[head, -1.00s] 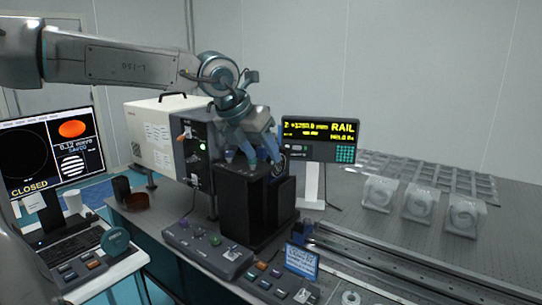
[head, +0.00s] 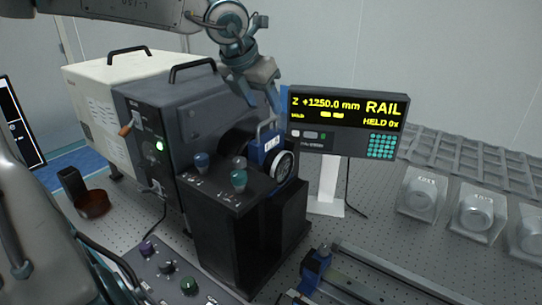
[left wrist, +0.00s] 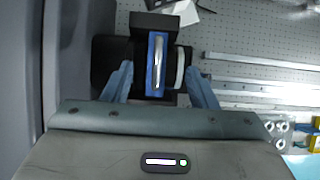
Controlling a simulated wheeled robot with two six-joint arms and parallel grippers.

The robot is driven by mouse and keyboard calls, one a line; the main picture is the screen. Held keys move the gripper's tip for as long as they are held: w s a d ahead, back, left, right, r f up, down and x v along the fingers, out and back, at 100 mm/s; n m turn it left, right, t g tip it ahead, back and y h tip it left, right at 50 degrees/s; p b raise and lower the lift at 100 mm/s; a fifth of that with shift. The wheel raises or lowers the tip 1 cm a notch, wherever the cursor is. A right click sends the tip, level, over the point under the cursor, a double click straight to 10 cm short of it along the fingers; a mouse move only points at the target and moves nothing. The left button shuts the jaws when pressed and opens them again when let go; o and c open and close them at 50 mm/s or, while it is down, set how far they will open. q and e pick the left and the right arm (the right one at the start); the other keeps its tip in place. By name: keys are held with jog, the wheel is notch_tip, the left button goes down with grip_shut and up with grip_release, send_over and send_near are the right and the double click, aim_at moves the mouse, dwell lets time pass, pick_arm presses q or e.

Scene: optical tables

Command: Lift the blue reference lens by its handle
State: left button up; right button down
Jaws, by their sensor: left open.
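The blue reference lens (head: 268,151) stands upright at the right end of the dark stand (head: 225,201), with its pale handle (head: 267,126) on top and a round glass face at its right side. My left gripper (head: 262,106) points down just above the handle, jaws apart and empty. In the left wrist view, the blue lens mount (left wrist: 151,68) and its silver handle (left wrist: 159,62) lie between the two open fingers of my left gripper (left wrist: 160,84), with gaps on both sides. My right gripper is not seen.
A rail readout screen (head: 345,120) stands behind and right of the lens. A dark grey instrument box (head: 185,115) is close on the left. Small knobs (head: 238,179) rise from the stand top. Rails (head: 350,285) run at the lower right, with clear mounts (head: 423,198) beyond.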

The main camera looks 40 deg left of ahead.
aim_at(271, 121)
pick_arm(q)
jog(key=shift+x, duration=1.05)
jog(key=shift+w+f, duration=0.25)
jog(key=shift+f, duration=0.4)
jog(key=f, duration=0.1)
jog(key=f+p, duration=0.1)
jog(key=w+f, duration=0.1)
jog(key=shift+a+f+p, duration=0.3)
jog(key=shift+f+p, duration=0.05)
jog(key=shift+f, duration=0.05)
jog(key=shift+w+f, duration=0.4)
jog(key=shift+f, duration=0.05)
jog(key=shift+s, duration=0.1)
jog(key=shift+c, duration=0.6)
grip_shut()
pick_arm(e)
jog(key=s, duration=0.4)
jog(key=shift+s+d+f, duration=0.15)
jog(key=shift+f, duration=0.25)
pick_arm(q)
jog(key=shift+r, duration=0.1)
